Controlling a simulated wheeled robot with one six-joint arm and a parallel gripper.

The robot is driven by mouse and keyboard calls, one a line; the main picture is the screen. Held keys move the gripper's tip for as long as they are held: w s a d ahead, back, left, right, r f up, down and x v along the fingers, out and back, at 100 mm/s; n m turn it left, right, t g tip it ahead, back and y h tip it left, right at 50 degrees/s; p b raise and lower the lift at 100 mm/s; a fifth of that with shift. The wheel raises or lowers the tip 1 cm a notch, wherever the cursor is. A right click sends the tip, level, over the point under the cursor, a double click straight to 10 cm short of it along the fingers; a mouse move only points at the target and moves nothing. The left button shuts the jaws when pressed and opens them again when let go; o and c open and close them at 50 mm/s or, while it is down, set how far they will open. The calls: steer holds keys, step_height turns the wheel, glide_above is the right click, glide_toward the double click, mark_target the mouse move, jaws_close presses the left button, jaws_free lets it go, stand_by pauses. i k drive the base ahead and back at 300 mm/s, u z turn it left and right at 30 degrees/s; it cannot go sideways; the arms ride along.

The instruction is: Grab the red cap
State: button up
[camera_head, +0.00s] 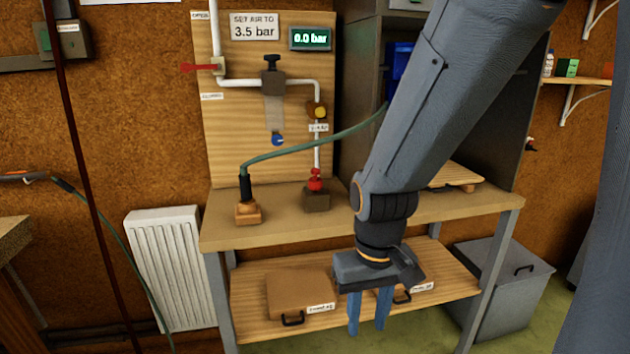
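The red cap (315,179) sits upright on a small dark brown block (316,199) on the workbench top, under the white pipe. My gripper (369,322) hangs with its two blue fingers pointing down, in front of the bench and to the right of and below the cap in the picture. The fingers stand apart with a gap between them and nothing visible in it. The cap is in clear view and nothing touches it except the block and the pipe end just above.
A wooden panel (230,140) carries white pipes, a red lever (200,67), a black-topped regulator (271,75) and a 0.0 bar display (310,38). Cases (300,290) lie on the lower shelf.

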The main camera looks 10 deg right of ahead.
mark_target(315, 183)
steer(key=k, duration=0.6)
steer(key=z, duration=0.7)
steer(key=i, duration=1.35)
steer(key=u, duration=0.75)
